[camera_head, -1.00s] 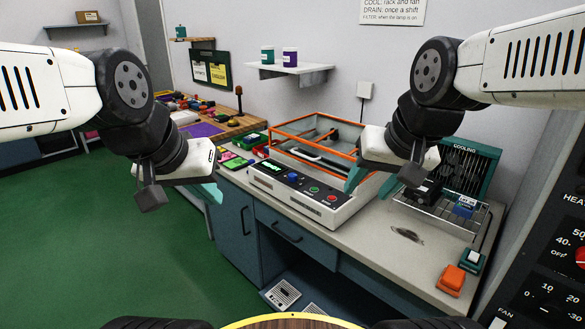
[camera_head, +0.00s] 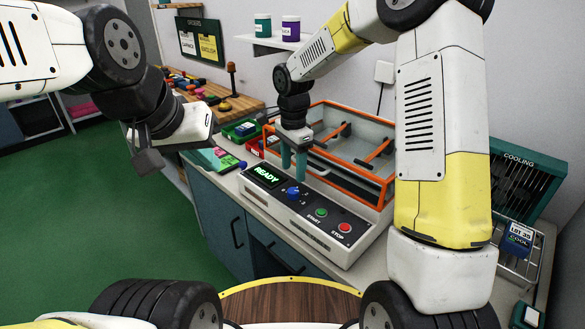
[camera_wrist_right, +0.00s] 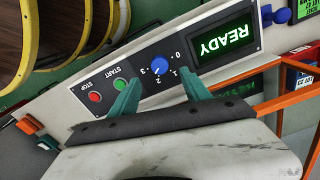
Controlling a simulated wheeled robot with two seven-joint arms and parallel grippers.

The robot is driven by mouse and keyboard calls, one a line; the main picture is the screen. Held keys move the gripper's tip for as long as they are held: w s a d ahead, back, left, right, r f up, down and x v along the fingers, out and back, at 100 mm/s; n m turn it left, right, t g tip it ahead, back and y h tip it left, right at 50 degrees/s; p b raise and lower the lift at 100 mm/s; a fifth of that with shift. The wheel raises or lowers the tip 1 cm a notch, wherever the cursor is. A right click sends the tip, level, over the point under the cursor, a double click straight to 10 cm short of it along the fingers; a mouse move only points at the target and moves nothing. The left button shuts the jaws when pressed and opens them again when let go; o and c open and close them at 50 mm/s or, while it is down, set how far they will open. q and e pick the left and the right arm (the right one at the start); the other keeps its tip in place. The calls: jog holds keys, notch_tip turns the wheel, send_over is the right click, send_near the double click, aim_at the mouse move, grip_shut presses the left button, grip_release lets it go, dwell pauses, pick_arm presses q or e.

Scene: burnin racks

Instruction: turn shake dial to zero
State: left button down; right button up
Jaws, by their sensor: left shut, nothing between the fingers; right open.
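The blue shake dial (camera_head: 293,193) sits on the black control panel of the shaker, right of the green READY display (camera_head: 265,176). In the right wrist view the dial (camera_wrist_right: 162,66) is surrounded by the marks 0 to 3; its exact setting is hard to read. My right gripper (camera_head: 294,172) is open and points down just above and behind the dial. In the right wrist view its teal fingertips (camera_wrist_right: 161,89) are spread to either side of the dial, seemingly not touching it. My left gripper (camera_head: 206,153) is shut and empty, left of the shaker.
A green START button (camera_head: 321,212) and red STOP button (camera_head: 344,227) are beside the dial. The orange-framed shaker tray (camera_head: 345,178) rises behind the panel. A cooling rack (camera_head: 515,240) is at right. The space in front of the panel is clear.

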aim_at(293, 190)
notch_tip(293, 190, down, 8)
jog(key=shift+r, duration=0.15)
dwell(0.3)
grip_shut()
